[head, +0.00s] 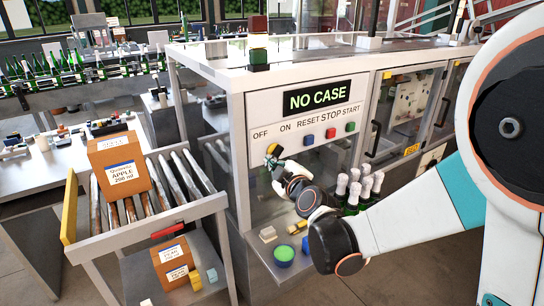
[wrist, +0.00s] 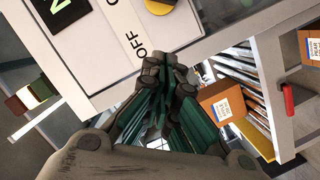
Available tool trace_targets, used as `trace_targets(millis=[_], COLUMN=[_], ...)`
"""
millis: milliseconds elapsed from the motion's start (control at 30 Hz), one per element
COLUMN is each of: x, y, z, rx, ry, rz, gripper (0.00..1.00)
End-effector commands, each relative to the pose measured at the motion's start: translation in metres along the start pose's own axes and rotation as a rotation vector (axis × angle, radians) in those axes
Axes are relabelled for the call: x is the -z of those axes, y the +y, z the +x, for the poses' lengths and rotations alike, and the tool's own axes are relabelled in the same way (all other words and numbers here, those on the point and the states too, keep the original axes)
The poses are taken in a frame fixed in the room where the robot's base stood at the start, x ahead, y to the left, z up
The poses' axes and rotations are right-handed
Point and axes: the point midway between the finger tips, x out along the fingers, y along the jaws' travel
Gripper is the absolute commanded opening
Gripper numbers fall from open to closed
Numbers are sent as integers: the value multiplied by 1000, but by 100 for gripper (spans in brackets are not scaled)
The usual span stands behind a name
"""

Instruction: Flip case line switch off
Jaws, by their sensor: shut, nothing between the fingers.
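The case line switch, a yellow knob (head: 273,149), is on the white control panel (head: 240,106) below the OFF and ON labels. In the wrist view the yellow knob (wrist: 159,6) is cut by the top edge, and the OFF label (wrist: 132,44) is beside the fingers. My gripper (head: 268,160) is shut and empty at the panel, close to the switch and partly covering it in the head view. Its fingertips (wrist: 168,62) show below the knob in the wrist view. I cannot tell whether they touch it, or which way the switch points.
A black NO CASE display (head: 317,97) is above the blue, red and green buttons (head: 331,133). A cardboard case (head: 120,170) sits on the roller conveyor (head: 205,203) at left.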

Motion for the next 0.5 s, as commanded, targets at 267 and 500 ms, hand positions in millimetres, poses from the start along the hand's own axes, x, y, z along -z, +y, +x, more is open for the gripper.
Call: trace_targets(millis=[267,500], x=[0,-1], y=[0,-1], z=[17,63], rx=[1,1], ry=[0,0], rz=[0,1], gripper=[0,0])
